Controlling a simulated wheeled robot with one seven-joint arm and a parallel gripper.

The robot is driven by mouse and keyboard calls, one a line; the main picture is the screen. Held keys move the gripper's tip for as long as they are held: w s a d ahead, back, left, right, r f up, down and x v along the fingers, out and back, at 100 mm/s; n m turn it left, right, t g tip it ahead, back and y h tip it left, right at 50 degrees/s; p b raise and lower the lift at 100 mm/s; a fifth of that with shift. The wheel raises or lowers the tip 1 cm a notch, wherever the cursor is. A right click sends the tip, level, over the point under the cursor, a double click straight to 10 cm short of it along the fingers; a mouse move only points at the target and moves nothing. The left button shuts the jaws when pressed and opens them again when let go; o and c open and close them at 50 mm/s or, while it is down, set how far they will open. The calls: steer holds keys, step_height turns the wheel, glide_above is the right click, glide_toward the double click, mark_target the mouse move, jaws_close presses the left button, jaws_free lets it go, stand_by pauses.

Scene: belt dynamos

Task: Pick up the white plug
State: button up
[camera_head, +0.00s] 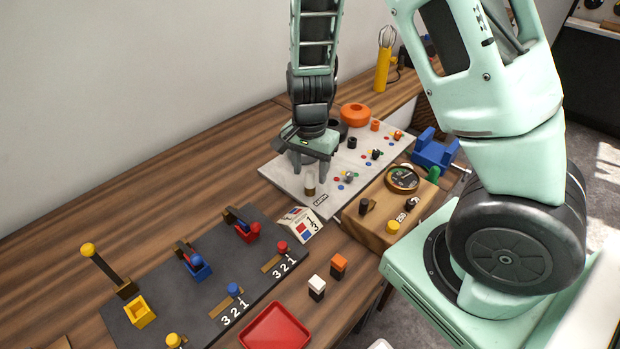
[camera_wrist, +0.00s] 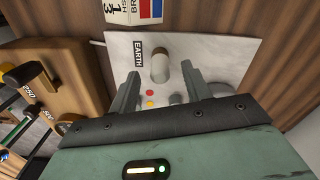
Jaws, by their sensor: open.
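A pale, whitish plug with a brownish part (camera_head: 310,187) stands at the near left corner of the light grey board (camera_head: 272,175), close to the EARTH label. In the wrist view this plug (camera_wrist: 160,66) lies ahead between the fingers, near the label. My gripper (camera_head: 311,171) is open above the plug, pointing down. In the wrist view my gripper (camera_wrist: 160,82) has its fingers apart with nothing held; I cannot tell the height gap. A second white-topped piece, a small block with a black base (camera_head: 317,286), stands on the wood near the front edge.
A wooden box with knobs (camera_head: 360,225) stands right of the board. A dark panel with levers (camera_head: 215,275) lies left. A red tray (camera_head: 275,328) and an orange-topped block (camera_head: 338,266) are in front. A small printed tent card (camera_head: 299,223) stands near the board.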

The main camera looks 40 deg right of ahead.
mark_target(311, 171)
step_height(311, 171, down, 2)
jaws_close()
stand_by(0.3)
step_height(311, 171, up, 10)
steer(key=shift+p, duration=0.5)
steer(key=shift+d+r, duration=0.1)
